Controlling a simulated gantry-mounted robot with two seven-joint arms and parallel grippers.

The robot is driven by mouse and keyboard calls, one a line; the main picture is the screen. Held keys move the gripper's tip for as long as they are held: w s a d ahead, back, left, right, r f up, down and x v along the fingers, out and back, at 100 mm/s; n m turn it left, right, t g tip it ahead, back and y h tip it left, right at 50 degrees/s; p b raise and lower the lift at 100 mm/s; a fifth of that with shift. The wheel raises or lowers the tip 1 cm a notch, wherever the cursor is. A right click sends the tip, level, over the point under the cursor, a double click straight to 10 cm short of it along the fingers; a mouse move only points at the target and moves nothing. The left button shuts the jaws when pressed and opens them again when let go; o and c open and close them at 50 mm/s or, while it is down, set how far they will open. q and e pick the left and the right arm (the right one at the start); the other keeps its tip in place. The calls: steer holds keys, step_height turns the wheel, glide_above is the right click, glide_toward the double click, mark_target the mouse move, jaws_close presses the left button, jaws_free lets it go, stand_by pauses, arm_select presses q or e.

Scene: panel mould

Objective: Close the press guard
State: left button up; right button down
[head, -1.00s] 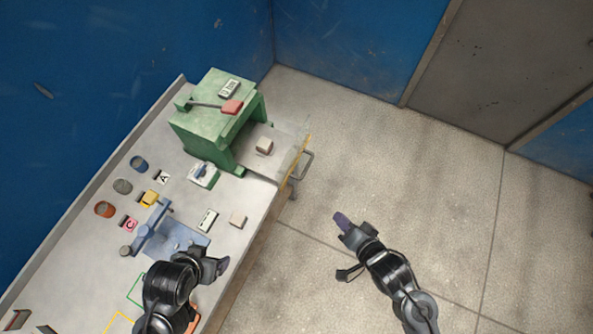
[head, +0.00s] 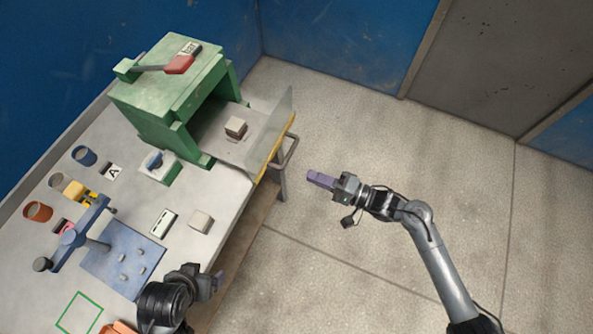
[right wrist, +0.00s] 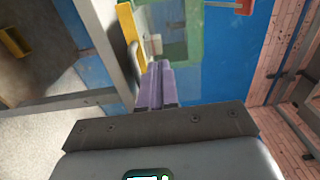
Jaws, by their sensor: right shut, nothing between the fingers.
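The green press (head: 170,95) stands on the bench. Its clear guard panel (head: 272,130) stands out from the press opening at the bench edge, with a yellow strip (head: 278,145) and a grey bar handle (head: 289,152) on its outer side. The opening is uncovered; a beige block (head: 235,127) sits on the bed. My right gripper (head: 312,178) is shut and empty, just right of and apart from the handle in the head view. In the right wrist view its purple fingers (right wrist: 157,85) point towards the yellow strip (right wrist: 131,36) and handle (right wrist: 142,52). My left gripper (head: 218,282) is low over the bench; its jaw state is unclear.
A blue fixture plate (head: 122,262), a white-labelled block (head: 163,223) and a beige block (head: 200,222) lie on the bench in front of the press. Cups (head: 84,156) stand at the left. The floor (head: 350,110) right of the bench is clear.

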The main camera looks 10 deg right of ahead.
glide_toward(262, 155)
steer(key=x, duration=0.5)
steer(key=shift+w+a+f+b, duration=0.1)
steer(key=shift+f+b, duration=0.05)
steer(key=shift+b, duration=0.2)
arm_select(q)
steer(key=shift+f, duration=0.45)
arm_select(e)
steer(key=shift+x, duration=0.75)
